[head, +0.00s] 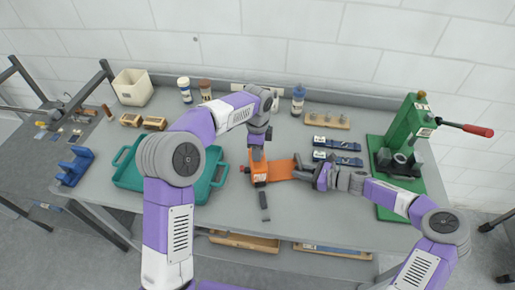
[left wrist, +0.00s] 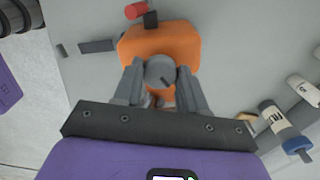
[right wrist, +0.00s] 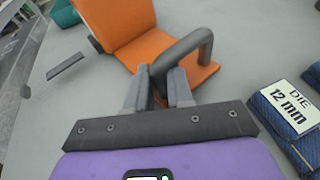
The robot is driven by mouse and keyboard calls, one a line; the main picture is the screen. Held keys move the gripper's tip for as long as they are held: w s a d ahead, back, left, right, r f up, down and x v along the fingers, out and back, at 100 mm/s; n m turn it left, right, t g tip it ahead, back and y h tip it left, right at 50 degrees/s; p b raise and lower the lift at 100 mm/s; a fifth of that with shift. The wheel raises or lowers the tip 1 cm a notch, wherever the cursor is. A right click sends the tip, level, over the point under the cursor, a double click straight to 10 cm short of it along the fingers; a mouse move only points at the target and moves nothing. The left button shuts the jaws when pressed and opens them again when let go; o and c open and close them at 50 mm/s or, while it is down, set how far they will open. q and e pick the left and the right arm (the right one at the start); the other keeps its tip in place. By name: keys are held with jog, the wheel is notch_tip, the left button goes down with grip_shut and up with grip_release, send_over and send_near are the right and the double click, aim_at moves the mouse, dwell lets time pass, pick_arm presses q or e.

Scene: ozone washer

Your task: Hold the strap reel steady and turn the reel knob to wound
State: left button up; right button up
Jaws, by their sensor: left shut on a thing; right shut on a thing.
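The orange strap reel (head: 260,174) stands on the grey bench with an orange base plate (head: 281,168) to its right. Its grey round knob (left wrist: 160,72) has a dark mark on its face and sits between the fingers of my left gripper (left wrist: 158,92), which is shut on it from above. My right gripper (right wrist: 160,88) is shut on the reel's grey bar handle (right wrist: 186,50), which rises from the base plate. A dark strap end (head: 264,206) lies on the bench in front of the reel. Wording beside the knob is not visible.
A teal tray (head: 128,178) lies left of the reel. Blue die boxes (head: 338,144) lie beyond my right gripper. A green press (head: 408,130) with a red-tipped lever stands at right. Bottles (head: 298,98) and a pegged wooden block (head: 327,120) stand at the back.

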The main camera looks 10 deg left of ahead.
pick_arm(q)
jog(key=m, duration=0.6)
jog(key=shift+m, duration=0.3)
jog(key=m, duration=0.5)
jog(key=shift+d, duration=0.1)
pick_arm(e)
jog(key=shift+r, duration=0.1)
pick_arm(q)
jog(key=o, duration=1.1)
notch_tip(320, 180, up, 12)
jog(key=shift+r, duration=0.1)
